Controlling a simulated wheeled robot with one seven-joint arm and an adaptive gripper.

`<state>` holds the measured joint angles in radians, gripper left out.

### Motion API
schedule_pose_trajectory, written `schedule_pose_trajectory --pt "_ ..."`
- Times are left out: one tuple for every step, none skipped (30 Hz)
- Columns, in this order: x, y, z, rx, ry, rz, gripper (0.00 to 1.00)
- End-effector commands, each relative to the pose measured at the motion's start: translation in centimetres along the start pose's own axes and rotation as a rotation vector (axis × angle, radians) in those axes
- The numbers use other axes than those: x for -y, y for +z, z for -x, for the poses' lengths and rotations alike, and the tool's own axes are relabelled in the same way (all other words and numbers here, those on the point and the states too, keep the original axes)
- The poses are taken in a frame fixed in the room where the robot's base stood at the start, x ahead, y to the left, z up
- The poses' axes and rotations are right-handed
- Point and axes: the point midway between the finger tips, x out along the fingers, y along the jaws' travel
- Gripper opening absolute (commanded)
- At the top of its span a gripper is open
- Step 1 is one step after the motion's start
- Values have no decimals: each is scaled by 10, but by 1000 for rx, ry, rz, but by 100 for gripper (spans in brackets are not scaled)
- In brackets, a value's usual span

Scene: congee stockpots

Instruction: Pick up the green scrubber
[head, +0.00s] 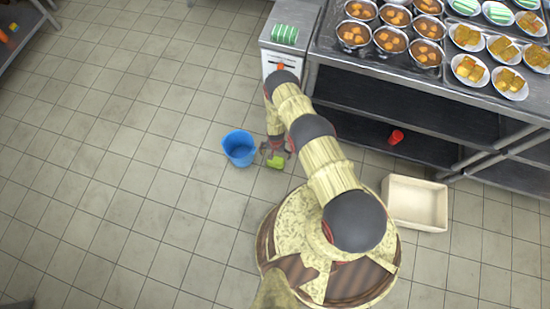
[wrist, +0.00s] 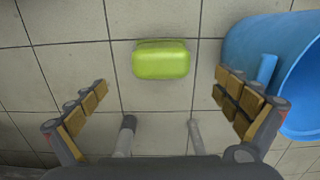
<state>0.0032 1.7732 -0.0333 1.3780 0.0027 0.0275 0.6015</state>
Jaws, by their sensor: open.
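The green scrubber (head: 275,162) lies on the tiled floor, just right of the blue bucket in the head view. In the wrist view the scrubber (wrist: 161,60) is a rounded lime-green block near the top middle. My gripper (head: 276,149) is above the floor close to the scrubber. In the wrist view my gripper (wrist: 160,98) is open, with its padded fingers spread to the left and right. The scrubber lies beyond the fingertips, roughly centred between them, and nothing is held.
The blue bucket (head: 239,149) stands close left of the scrubber; in the wrist view the bucket (wrist: 270,60) is near the right finger. A cream bin (head: 414,204) and a shelved metal counter (head: 330,75) with a red can (head: 396,136) are at right. Floor at left is clear.

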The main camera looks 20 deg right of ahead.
Motion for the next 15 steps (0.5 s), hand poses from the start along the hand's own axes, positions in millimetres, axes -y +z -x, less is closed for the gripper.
schedule_pose_trajectory --pt "1 -2 -2 -6 -4 -13 100" --pt "1 -2 -4 -5 -4 -18 100" --pt "1 -1 -8 -5 -3 -22 100" --pt "1 -1 -11 -4 -3 -23 100" --pt "1 -1 -14 -4 -3 -23 100" --pt "1 -2 -19 -5 -3 -23 100" --pt "1 -2 -22 -4 -3 -22 100" --pt "1 -1 -25 -4 -3 -22 100" --pt "1 -1 -28 -4 -3 -22 100" --pt "1 -2 -30 -4 -3 -22 100" --pt "2 -2 -33 -4 -3 -22 100" --pt "1 -2 -37 -4 -3 -22 100" --pt "1 -1 -42 -3 -2 -21 100" --pt "1 -1 -46 -3 -2 -21 100" --pt "1 -1 -52 -3 -2 -21 100"
